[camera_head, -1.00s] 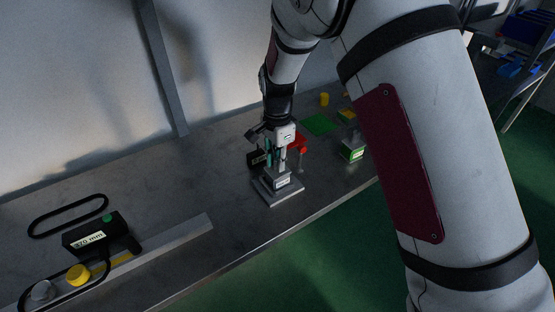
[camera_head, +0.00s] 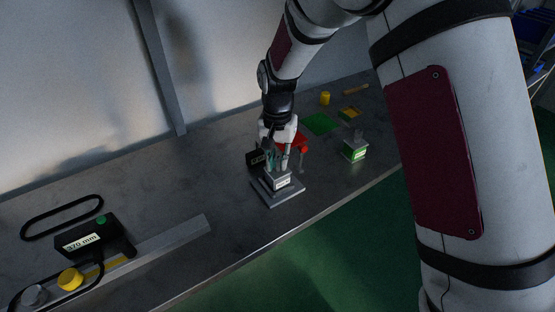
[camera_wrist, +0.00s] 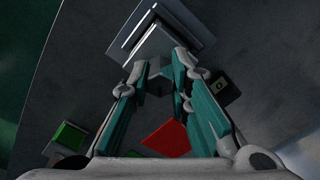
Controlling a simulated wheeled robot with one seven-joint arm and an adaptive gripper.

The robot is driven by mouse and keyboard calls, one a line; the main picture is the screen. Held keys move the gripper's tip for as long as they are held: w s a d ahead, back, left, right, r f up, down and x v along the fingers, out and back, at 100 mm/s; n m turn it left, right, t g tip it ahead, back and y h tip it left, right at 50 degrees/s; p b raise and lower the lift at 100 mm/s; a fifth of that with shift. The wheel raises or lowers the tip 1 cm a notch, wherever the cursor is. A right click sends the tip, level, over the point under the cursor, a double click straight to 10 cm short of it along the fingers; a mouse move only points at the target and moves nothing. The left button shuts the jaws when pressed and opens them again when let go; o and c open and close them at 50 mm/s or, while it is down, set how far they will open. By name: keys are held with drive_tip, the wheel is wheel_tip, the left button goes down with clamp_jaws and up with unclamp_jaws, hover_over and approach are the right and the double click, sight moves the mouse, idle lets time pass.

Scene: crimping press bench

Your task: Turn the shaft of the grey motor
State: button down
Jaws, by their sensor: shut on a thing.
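The grey motor (camera_head: 281,182) is a block with a white label, standing on a grey stepped base plate (camera_head: 288,197) on the bench. In the wrist view the grey block (camera_wrist: 163,43) shows at the top. My gripper (camera_head: 279,163) points down over the block. Its teal fingers (camera_wrist: 160,75) reach to the block's top and are shut on a small part between them, apparently the shaft. The fingers largely hide that part, so its turn angle cannot be seen.
A black box (camera_head: 256,157) and a red part (camera_head: 294,143) stand close to the gripper. A green labelled block (camera_head: 355,151) is to the right. A black 370 mm box (camera_head: 88,240) and belts lie at left.

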sight(277, 158)
drive_tip(key=n+b, duration=0.1)
drive_tip(key=n, duration=0.4)
drive_tip(key=shift+n, duration=0.3)
drive_tip(key=n+b, duration=0.1)
drive_tip(key=n, duration=0.4)
drive_tip(key=shift+n+b, duration=0.3)
drive_tip(key=shift+b, duration=0.1)
drive_tip(key=n+b, duration=0.1)
drive_tip(key=n, duration=0.9)
drive_tip(key=shift+n, duration=0.4)
drive_tip(key=c, duration=1.5)
unclamp_jaws()
wheel_tip(277, 158, up, 12)
